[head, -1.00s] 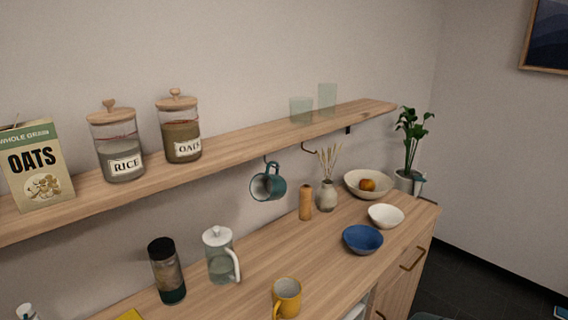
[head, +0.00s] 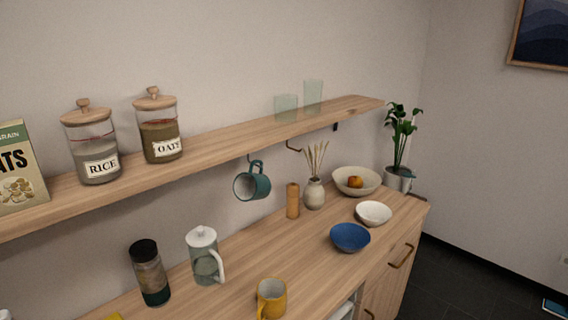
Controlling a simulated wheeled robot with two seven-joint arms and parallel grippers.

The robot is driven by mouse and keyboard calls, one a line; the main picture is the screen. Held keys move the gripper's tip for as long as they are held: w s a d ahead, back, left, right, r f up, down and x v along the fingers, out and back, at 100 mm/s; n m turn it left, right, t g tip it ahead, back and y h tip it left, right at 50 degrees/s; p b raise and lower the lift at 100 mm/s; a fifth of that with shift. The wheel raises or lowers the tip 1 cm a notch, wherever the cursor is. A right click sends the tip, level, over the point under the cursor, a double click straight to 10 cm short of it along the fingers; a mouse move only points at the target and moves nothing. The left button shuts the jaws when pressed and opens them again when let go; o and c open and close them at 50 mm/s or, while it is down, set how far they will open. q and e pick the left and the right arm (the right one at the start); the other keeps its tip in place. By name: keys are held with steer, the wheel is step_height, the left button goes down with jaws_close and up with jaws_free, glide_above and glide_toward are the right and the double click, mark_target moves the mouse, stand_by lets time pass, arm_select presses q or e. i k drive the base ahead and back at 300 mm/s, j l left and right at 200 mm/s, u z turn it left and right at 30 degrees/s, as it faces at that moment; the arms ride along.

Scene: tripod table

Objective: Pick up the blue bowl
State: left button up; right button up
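The blue bowl (head: 350,238) stands upright on the wooden counter (head: 310,262), near its front edge in the right half of the head view. It looks empty. A white bowl (head: 373,213) stands just behind it to the right. Neither of my grippers shows in the head view, so I cannot see their state.
A yellow mug (head: 271,299), a glass pitcher (head: 205,257) and a dark-lidded jar (head: 149,273) stand left on the counter. A pepper mill (head: 293,201), vase (head: 314,194) and fruit bowl (head: 343,181) stand behind. A teal mug (head: 252,182) hangs under the shelf (head: 225,141).

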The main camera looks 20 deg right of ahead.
mark_target(350, 237)
steer(key=z, duration=1.25)
steer(key=i+l+u, duration=0.15)
steer(key=l, duration=0.25)
steer(key=i+l+u, duration=0.1)
steer(key=l, duration=0.35)
